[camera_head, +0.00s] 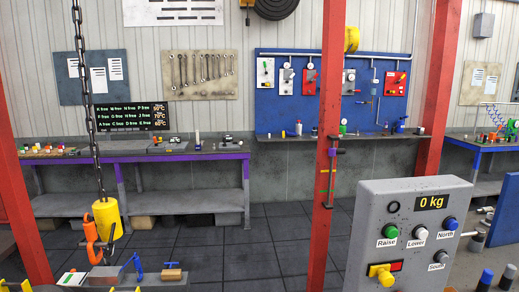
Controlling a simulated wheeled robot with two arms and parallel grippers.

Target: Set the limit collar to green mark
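A small dark limit collar (338,151) with a purple part appears on a thin vertical rod fixed to the red post (328,220) in the middle of the view. A green mark (332,153) shows close beside the collar. Other small coloured marks, one of them red (324,171) and one greenish lower down, sit below it. They are too small to read exactly, and I cannot tell whether the collar lines up with a mark. Neither of my grippers is in view.
A grey control box (408,262) reading 0 kg, with Raise, Lower, North and South buttons, stands at front right. A yellow hoist hook block (106,216) hangs on a chain at left. Workbenches (140,205) line the back wall. The tiled floor (240,260) between is clear.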

